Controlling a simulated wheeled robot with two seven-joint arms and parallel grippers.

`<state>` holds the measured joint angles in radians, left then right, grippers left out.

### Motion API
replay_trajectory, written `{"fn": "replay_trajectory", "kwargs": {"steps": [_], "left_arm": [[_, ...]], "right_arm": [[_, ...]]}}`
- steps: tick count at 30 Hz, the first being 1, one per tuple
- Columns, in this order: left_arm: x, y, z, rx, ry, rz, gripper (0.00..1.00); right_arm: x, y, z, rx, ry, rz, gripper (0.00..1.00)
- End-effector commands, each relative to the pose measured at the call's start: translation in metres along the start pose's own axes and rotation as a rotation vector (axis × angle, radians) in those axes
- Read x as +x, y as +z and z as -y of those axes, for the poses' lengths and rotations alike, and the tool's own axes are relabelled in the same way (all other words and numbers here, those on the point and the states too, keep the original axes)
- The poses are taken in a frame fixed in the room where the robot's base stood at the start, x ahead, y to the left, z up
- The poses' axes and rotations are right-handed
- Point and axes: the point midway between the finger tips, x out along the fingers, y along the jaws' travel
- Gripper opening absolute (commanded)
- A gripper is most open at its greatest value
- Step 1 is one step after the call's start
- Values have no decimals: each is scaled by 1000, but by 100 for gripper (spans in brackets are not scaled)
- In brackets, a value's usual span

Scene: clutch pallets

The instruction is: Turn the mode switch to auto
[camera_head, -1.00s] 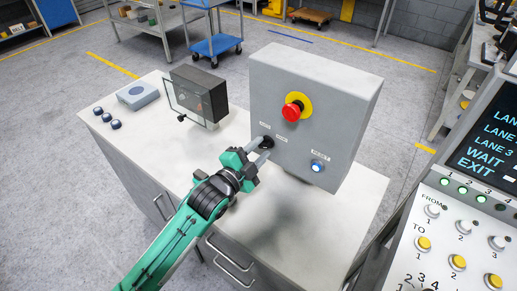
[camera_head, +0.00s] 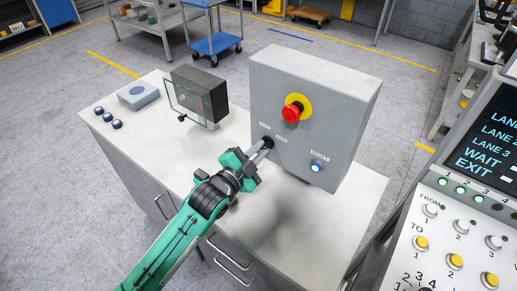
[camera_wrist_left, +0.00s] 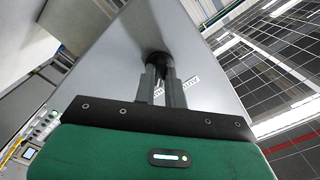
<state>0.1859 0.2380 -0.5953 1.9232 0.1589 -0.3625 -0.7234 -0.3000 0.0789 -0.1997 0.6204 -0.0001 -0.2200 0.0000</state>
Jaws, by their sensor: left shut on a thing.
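The mode switch (camera_head: 268,142) is a small black knob low on the left of the grey control box's (camera_head: 310,95) front face. Small labels sit above and beside it. My left gripper (camera_head: 262,148) has its fingertips at the switch and is shut on it. In the left wrist view the two fingers (camera_wrist_left: 157,82) reach the round black switch (camera_wrist_left: 159,60), with a label partly hidden behind them. Which label the switch points to cannot be told. My right gripper is not in view.
On the box are a red emergency button (camera_head: 291,113) on a yellow disc and a lit blue reset button (camera_head: 316,166). A dark glass-fronted box (camera_head: 200,95) stands to the left on the white cabinet top (camera_head: 290,225). A lane panel (camera_head: 460,215) stands at the right.

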Motion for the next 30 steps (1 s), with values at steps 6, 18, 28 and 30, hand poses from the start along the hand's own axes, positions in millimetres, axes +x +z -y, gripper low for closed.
{"fn": "replay_trajectory", "kwargs": {"steps": [6, 18, 28, 30], "left_arm": [[0, -1, 1, -194, 3, 3, 0], [0, -1, 0, -566, 1, 3, 0], [0, 0, -1, -787, 2, 3, 0], [0, 0, -1, -818, 2, 3, 0]], "right_arm": [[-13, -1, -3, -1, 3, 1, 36], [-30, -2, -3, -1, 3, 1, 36], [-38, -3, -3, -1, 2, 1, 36], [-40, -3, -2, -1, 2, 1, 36]]}}
